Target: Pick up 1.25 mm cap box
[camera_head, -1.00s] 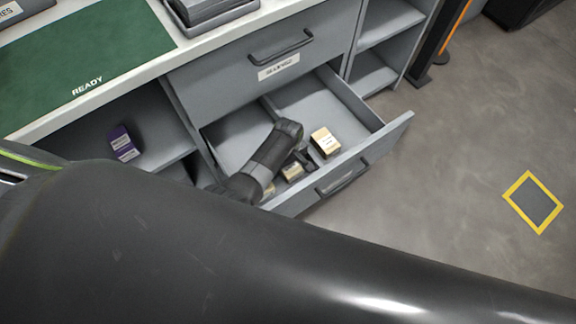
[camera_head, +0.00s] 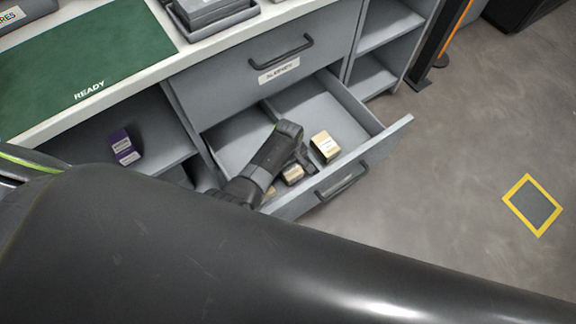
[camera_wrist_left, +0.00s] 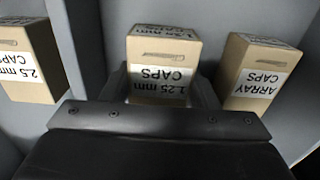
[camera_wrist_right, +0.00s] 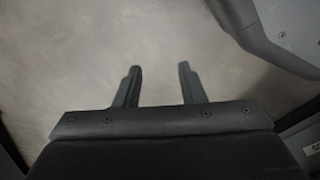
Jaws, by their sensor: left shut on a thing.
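The 1.25 mm cap box (camera_wrist_left: 160,72) is a small tan carton with a white label, upside down in the left wrist view. It sits between the fingers of my left gripper (camera_head: 300,164), which is shut on it inside the open drawer. In the head view the same box (camera_head: 293,174) is small and partly hidden by my wrist. I cannot tell whether it is clear of the drawer floor. My right gripper (camera_wrist_right: 157,86) is open and empty above bare floor in the right wrist view.
An array caps box (camera_wrist_left: 258,75) and a 2.5 mm caps box (camera_wrist_left: 28,65) stand on either side. The open drawer's front (camera_head: 372,160) and walls surround them. A purple box (camera_head: 124,147) is on a shelf at left. A green mat (camera_head: 80,50) lies on the counter.

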